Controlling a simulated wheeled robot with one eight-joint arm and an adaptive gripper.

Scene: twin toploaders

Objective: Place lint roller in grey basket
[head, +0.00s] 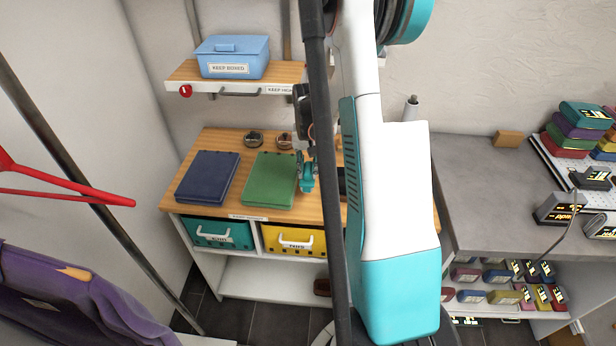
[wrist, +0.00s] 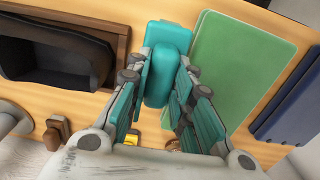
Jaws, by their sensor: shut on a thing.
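My gripper (wrist: 166,84) is shut on a teal object with rounded ends, which I take as the lint roller (wrist: 168,38). It sits between the teal finger pads and sticks out past the fingertips, over the wooden top. In the head view my gripper (head: 305,172) is small and partly hidden by my arm, beside the green folder's right edge. A dark grey open container (wrist: 50,62) with a brown rim shows at the left in the wrist view. I cannot tell whether it is the grey basket; in the head view my arm hides most of that area.
A green folder (head: 269,180) and a navy folder (head: 207,178) lie on the wooden top (head: 238,139). Teal (head: 217,234) and yellow (head: 292,241) baskets sit below it. A blue lidded box (head: 232,57) is on the shelf above. A grey counter (head: 480,180) stands to the right.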

